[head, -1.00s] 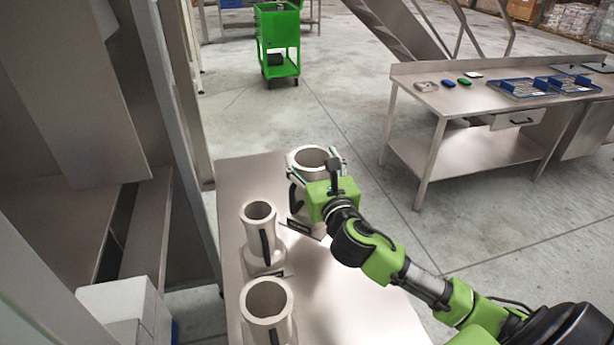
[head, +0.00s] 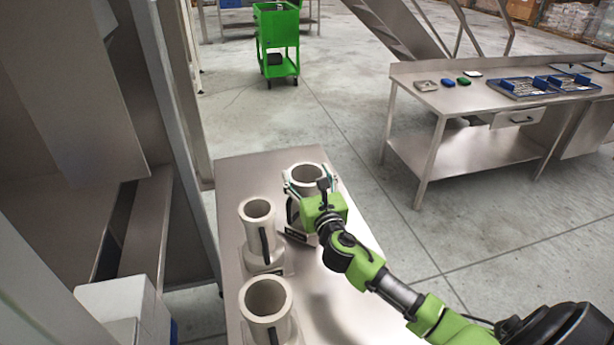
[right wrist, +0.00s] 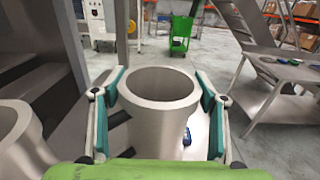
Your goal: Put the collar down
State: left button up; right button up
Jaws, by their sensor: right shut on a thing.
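The collar (head: 306,178), a pale grey open-topped cylinder, is at the far end of the steel table. My right gripper (head: 313,190) is shut around its upper part, with one finger on each side. In the right wrist view the collar (right wrist: 160,125) stands upright between the teal finger pads of the gripper (right wrist: 160,80). My gripper and arm hide part of its near side and foot, so I cannot tell whether its underside touches the table. My left gripper is not in view.
Two similar grey cylinders with dark handles, a middle one (head: 257,213) and a near one (head: 265,297), stand on the left side of the steel table (head: 235,170). The table's right part is clear. A workbench (head: 450,98) is at right and a green cart (head: 277,40) behind.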

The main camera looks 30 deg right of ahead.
jog(key=o, duration=1.8)
jog(key=shift+f, duration=0.15)
jog(key=shift+c, duration=0.2)
jog(key=o, duration=0.4)
jog(key=shift+c, duration=0.2)
jog(key=shift+s, duration=0.1)
jog(key=shift+r, duration=0.2)
